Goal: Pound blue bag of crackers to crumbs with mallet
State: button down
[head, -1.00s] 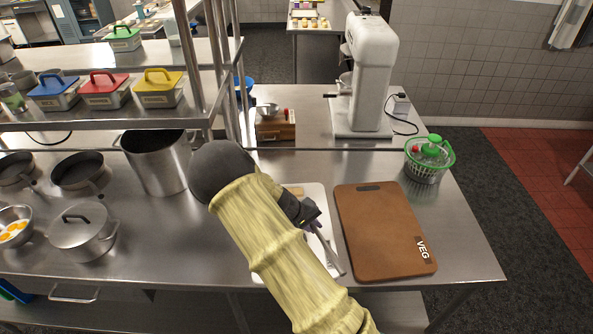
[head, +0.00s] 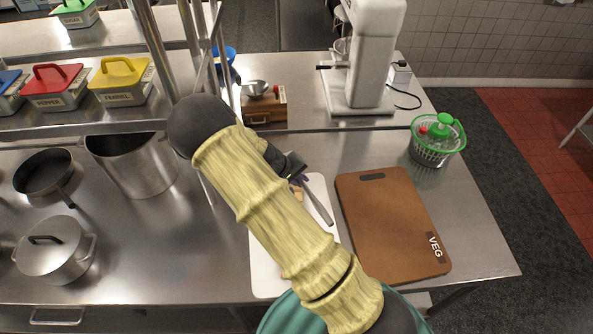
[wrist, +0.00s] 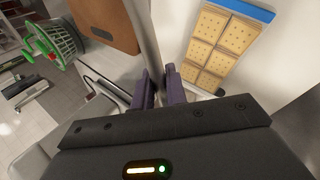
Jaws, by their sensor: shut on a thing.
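My gripper (head: 297,181) is over the white board (head: 266,272) and is shut on a grey metal rod, which I take as the mallet (head: 319,206). The rod slants down to the right in the head view. In the wrist view the mallet (wrist: 143,38) runs between the dark fingers (wrist: 158,88) toward the top edge; its head cannot be made out. The bag of crackers (wrist: 216,46), with square crackers and a blue top strip, lies on the white board beside the rod. In the head view my arm hides most of the bag.
A brown VEG board (head: 392,225) lies right of the white board. A green salad spinner (head: 437,141) stands at the back right. A white mixer (head: 365,60), a wooden box (head: 264,108) and a shelf post stand behind. Pots (head: 57,248) are on the left.

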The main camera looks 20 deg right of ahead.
jog(key=shift+w, duration=0.25)
jog(key=shift+s+a, duration=0.15)
jog(key=shift+s, duration=0.3)
jog(key=shift+f+b, duration=0.35)
jog(key=shift+w+f+b, duration=0.1)
jog(key=shift+f+b, duration=0.35)
jog(key=shift+f, duration=0.35)
jog(key=shift+f, duration=0.1)
notch_tip(320, 180, down, 4)
jog(key=b, duration=0.3)
jog(key=shift+r, duration=0.2)
notch_tip(320, 180, up, 7)
jog(key=p, duration=0.4)
jog(key=shift+f, duration=0.2)
